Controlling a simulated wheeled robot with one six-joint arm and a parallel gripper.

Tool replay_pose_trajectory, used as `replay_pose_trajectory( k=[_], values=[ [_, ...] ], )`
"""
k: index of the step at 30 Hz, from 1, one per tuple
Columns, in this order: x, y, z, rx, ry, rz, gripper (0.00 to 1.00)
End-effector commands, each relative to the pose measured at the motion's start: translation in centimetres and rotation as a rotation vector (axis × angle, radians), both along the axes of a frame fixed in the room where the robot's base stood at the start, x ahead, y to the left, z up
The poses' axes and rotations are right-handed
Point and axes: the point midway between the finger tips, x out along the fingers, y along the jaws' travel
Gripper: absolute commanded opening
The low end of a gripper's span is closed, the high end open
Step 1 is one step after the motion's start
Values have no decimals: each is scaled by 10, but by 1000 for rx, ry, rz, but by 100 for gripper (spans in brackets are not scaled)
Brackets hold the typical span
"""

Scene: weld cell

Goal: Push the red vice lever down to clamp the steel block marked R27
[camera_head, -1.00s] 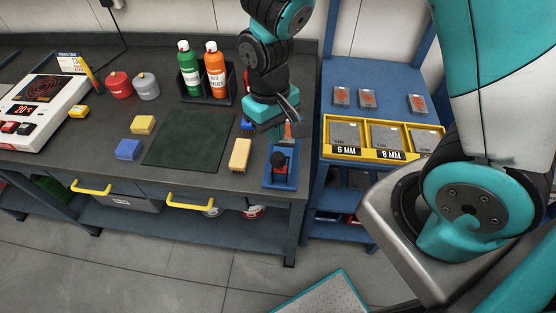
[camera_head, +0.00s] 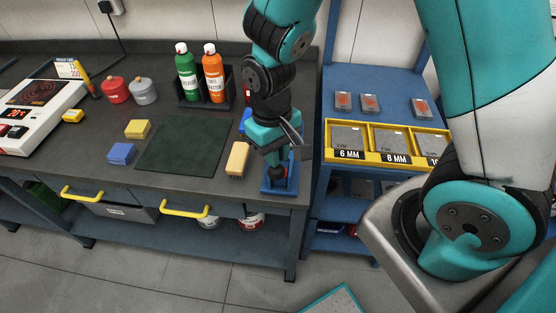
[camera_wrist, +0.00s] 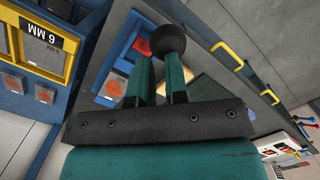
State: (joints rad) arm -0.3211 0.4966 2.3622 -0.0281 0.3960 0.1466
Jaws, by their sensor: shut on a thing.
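The blue vice (camera_head: 266,189) stands at the front right corner of the bench, mostly hidden by my gripper in the head view. In the wrist view the vice (camera_wrist: 124,35) holds a grey steel block (camera_wrist: 114,87) with an orange-red mark; no R27 is readable. The vice lever shows a black ball knob (camera_wrist: 168,38) and a red part (camera_wrist: 142,43). The knob also shows in the head view (camera_head: 277,173). My gripper (camera_wrist: 160,68) is over the vice, its fingers shut on the lever at the knob.
A yellow-topped brush (camera_head: 237,158) lies just left of the vice. A bottle rack (camera_head: 207,98) is behind. The blue shelf with a yellow bin (camera_head: 333,151) stands close on the right. The dark green mat (camera_head: 182,146) is clear.

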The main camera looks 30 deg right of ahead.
Motion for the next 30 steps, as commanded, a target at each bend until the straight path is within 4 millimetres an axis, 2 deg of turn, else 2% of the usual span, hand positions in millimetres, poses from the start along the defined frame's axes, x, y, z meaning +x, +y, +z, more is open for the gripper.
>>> replay_pose_trajectory(
  k=[1, 10, 23, 30],
  values=[
    [7, -4, -13, -11, -23, -12, 0],
    [6, -3, -44, -9, -20, -8, 0],
    [5, -2, -41, -8, -18, -6, 0],
    [30, 2, -30, -8, -18, -7, 0]
  ],
)
